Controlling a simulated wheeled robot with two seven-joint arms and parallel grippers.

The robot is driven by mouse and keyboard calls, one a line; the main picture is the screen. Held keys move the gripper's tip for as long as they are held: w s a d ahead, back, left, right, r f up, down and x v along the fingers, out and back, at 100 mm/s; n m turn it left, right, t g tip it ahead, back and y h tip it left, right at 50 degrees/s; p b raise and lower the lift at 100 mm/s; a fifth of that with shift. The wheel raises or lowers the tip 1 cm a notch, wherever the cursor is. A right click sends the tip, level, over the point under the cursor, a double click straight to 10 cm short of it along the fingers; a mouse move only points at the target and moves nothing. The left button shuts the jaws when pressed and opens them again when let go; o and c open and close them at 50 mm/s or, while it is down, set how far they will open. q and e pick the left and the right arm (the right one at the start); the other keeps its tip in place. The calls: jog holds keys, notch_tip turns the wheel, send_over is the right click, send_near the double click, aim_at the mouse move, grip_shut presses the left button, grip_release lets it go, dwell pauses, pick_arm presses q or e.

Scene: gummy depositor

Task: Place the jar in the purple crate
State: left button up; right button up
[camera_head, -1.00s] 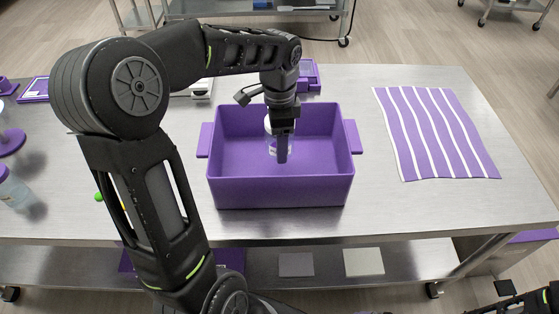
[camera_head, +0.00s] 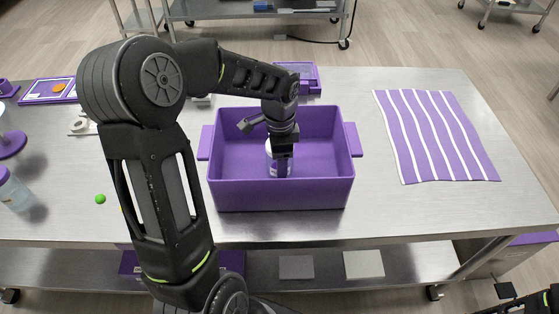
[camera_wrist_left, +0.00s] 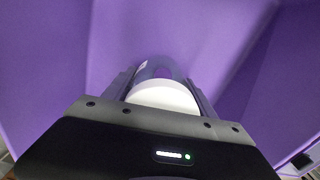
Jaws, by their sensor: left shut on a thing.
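The purple crate (camera_head: 280,196) stands open on the steel table. My left gripper (camera_head: 283,165) reaches down inside it and is shut on the jar (camera_head: 270,158). The jar is pale with a label and is partly hidden by the fingers. In the left wrist view the jar (camera_wrist_left: 163,96) sits between both fingers, its white face towards the camera, with purple crate walls around it. Whether its base touches the crate floor is hidden. Part of my right arm shows at the lower right corner; its jaw state is unclear.
A purple-and-white striped cloth (camera_head: 435,135) lies flat at the right. A clear container with a purple lid (camera_head: 14,190) and a green ball (camera_head: 100,199) are at the left. A purple tray (camera_head: 48,91) lies at the back left. The table between crate and cloth is clear.

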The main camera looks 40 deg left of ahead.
pick_arm(q)
jog(key=shift+f, duration=0.1)
jog(key=o, duration=1.4)
notch_tip(320, 180, up, 12)
jog(key=shift+r, duration=0.15)
dwell(0.3)
